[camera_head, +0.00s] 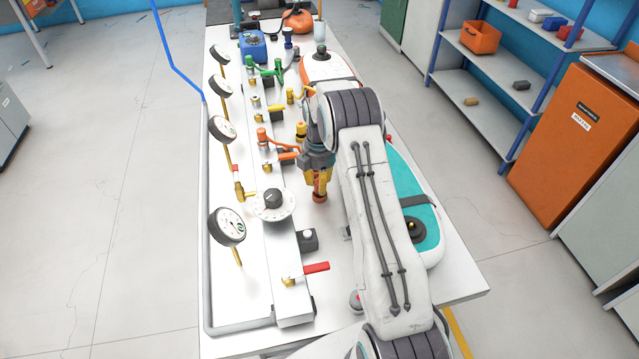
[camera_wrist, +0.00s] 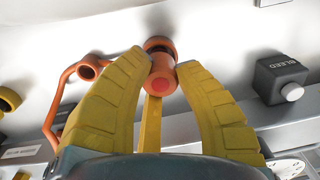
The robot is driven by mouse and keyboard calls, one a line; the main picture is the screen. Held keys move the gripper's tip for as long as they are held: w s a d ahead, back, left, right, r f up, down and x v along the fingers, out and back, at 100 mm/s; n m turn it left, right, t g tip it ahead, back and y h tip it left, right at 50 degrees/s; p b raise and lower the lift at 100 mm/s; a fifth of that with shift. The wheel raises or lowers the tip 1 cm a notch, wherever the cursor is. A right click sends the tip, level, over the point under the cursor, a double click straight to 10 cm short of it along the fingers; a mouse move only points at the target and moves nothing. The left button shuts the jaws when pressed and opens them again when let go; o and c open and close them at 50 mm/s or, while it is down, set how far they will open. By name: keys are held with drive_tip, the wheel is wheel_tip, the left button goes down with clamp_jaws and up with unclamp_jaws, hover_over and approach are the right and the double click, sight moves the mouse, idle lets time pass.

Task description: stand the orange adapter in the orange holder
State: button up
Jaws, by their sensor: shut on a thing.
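My gripper (camera_head: 318,181) is over the white bench, right of the long grey rail. Its yellow fingers (camera_wrist: 160,90) are shut on the orange adapter (camera_wrist: 160,80), which also shows just below the fingers in the head view (camera_head: 320,196). The adapter is roughly upright, with a dark band at its far end. The orange holder, a ring on a bent orange arm (camera_wrist: 88,68), is left of the adapter in the wrist view and apart from it.
A dark BLEED block (camera_wrist: 281,78) stands right of the fingers in the wrist view. A yellow ring (camera_wrist: 8,100) shows at the left. Gauges (camera_head: 227,227) line the bench's left side. A teal-and-white inflatable board (camera_head: 420,200) lies right of my arm.

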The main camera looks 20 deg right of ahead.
drive_tip(key=shift+f, duration=0.1)
drive_tip(key=o, duration=1)
